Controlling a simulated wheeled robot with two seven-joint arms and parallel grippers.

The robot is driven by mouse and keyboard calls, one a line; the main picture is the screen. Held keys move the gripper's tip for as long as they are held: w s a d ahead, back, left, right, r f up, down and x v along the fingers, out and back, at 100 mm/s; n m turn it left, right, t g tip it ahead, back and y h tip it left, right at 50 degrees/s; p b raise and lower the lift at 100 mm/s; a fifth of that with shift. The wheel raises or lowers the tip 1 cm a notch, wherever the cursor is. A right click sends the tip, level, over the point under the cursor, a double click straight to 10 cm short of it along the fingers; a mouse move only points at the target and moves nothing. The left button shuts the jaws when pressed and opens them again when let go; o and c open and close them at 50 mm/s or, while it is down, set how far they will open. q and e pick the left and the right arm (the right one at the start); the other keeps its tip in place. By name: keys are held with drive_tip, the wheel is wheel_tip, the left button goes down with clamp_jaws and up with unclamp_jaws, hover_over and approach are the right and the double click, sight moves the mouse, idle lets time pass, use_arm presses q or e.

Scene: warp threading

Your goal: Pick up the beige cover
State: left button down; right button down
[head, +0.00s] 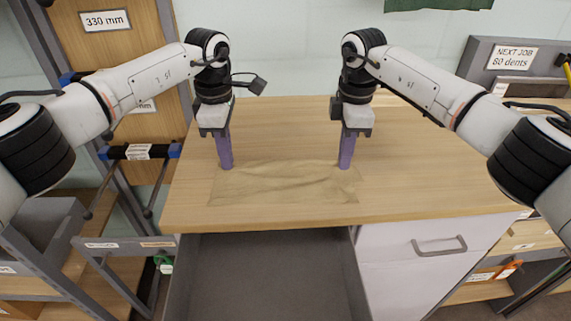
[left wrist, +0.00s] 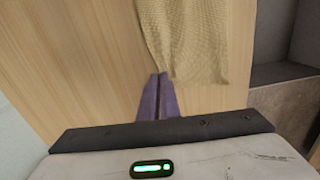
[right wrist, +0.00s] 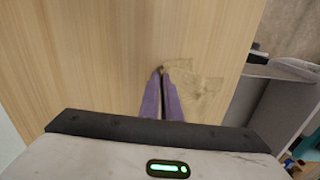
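The beige cover (head: 285,187) lies on the wooden table top near its front edge, wrinkled with a ridge running between my two grippers. My left gripper (head: 226,167) points down at its far left corner. In the left wrist view its purple fingers (left wrist: 158,76) are together, with the cover (left wrist: 190,45) at their tips. My right gripper (head: 345,167) points down at the far right corner. In the right wrist view its fingers (right wrist: 162,72) are together at a thin, faint part of the cover (right wrist: 205,90). The pinched cloth itself is mostly hidden by the fingers.
An open grey drawer (head: 265,275) stands below the table's front edge. A white cabinet front (head: 425,245) with a handle is to its right. Racks with rods (head: 140,152) stand at the left, shelves at the right. The table top behind the cover is clear.

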idle(0.3)
